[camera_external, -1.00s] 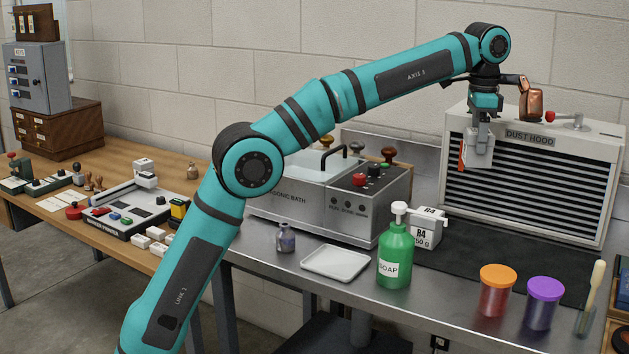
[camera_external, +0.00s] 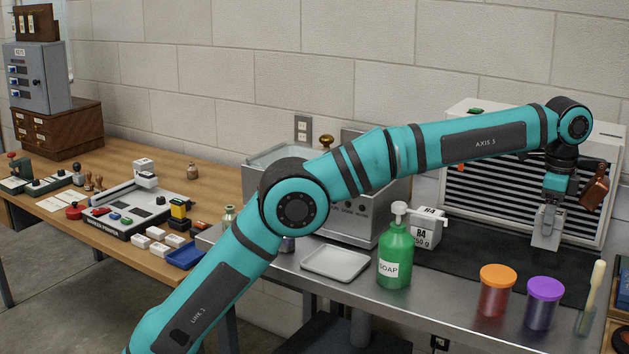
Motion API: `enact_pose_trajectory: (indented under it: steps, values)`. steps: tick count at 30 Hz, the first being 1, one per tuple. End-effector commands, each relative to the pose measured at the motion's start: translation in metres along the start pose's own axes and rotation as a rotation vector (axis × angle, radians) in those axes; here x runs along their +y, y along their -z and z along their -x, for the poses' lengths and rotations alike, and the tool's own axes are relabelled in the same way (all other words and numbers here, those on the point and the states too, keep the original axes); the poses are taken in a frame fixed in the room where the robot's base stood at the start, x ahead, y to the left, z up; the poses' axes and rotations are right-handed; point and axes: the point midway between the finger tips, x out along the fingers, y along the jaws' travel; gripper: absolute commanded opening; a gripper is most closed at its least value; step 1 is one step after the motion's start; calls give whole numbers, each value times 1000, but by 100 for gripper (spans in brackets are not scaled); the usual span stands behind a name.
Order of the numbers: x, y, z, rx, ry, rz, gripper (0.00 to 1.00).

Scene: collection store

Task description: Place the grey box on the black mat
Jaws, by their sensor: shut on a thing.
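My gripper (camera_external: 547,226) points down at the right, in front of the vented white unit. It is shut on a small light grey box (camera_external: 546,241), which is partly covered by the fingers. The black mat (camera_external: 465,262) lies flat on the steel bench in front of the vented unit. The box is over the right part of the mat, low down. I cannot tell whether its underside touches the mat.
An orange-lidded jar (camera_external: 496,293) and a purple-lidded jar (camera_external: 543,304) stand in front. The vented dust hood (camera_external: 485,205) is behind. A white tray (camera_external: 336,263) lies farther left.

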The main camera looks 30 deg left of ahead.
Motion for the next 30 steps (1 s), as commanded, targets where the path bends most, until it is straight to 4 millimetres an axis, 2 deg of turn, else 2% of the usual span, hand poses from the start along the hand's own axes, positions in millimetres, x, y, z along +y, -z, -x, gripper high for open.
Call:
enact_pose_trajectory:
  steps: [3,10,16,28,29,30]
  values:
    - [0,0,-14,-1,-1,1,26]
    - [0,-1,-28,0,0,1,26]
    - [0,-1,-53,0,0,1,26]
    - [0,0,-59,0,0,1,26]
    - [0,0,-59,0,0,1,62]
    - [0,0,-58,0,0,1,70]
